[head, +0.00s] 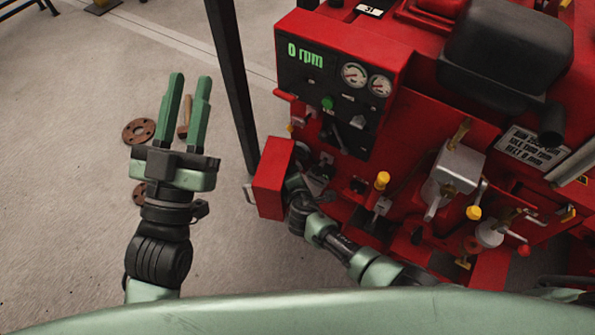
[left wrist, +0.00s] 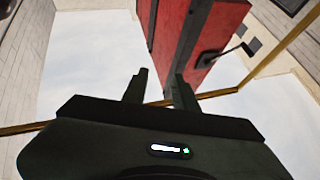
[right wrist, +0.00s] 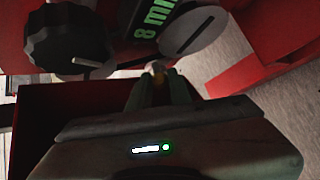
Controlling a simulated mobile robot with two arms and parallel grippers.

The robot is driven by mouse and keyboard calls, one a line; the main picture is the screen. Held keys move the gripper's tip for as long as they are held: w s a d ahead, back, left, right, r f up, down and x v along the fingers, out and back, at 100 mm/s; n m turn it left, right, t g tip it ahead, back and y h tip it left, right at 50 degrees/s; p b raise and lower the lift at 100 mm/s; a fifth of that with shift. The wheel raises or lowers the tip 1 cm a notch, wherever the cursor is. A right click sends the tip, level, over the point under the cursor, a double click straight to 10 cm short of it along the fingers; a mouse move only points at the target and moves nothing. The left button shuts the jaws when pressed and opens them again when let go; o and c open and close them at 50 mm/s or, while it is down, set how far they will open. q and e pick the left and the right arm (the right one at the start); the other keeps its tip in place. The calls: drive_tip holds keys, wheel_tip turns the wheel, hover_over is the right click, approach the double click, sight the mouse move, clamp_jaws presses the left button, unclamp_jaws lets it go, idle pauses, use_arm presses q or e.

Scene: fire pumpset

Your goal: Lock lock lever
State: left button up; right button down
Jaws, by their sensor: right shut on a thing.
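My right gripper (right wrist: 160,88) is shut on a small brass-coloured piece (right wrist: 158,70), which looks like the end of a lever. Most of that piece is hidden between the fingers, and I cannot tell for sure that it is the lock lever. In the head view this gripper (head: 297,186) is at the lower left of the red pump set (head: 400,130), beside a red box-shaped part (head: 268,180); its fingertips are largely hidden there. My left gripper (head: 185,110) is open and empty, raised over the floor left of the pump set. It also shows in the left wrist view (left wrist: 160,88).
A black ribbed knob (right wrist: 65,38), a grey round knob (right wrist: 193,32) and a green readout (right wrist: 155,16) sit close beyond my right gripper. A yellow-topped lever (head: 382,181) stands to its right. A dark post (head: 232,85) rises between my arms. Rusty flanges (head: 138,131) lie on the floor.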

drive_tip(key=shift+w+r+p, duration=0.15)
drive_tip(key=shift+r+p, duration=0.05)
drive_tip(key=shift+p, duration=0.15)
use_arm(q)
drive_tip(key=f+g, duration=0.1)
drive_tip(key=w+f+g, duration=0.1)
drive_tip(key=f, duration=0.1)
drive_tip(key=w+f+g+y, duration=0.1)
drive_tip(key=f, duration=0.1)
use_arm(e)
drive_tip(key=c, duration=1.3)
unclamp_jaws()
use_arm(q)
drive_tip(key=shift+a+r, duration=0.1)
drive_tip(key=shift+r, duration=0.15)
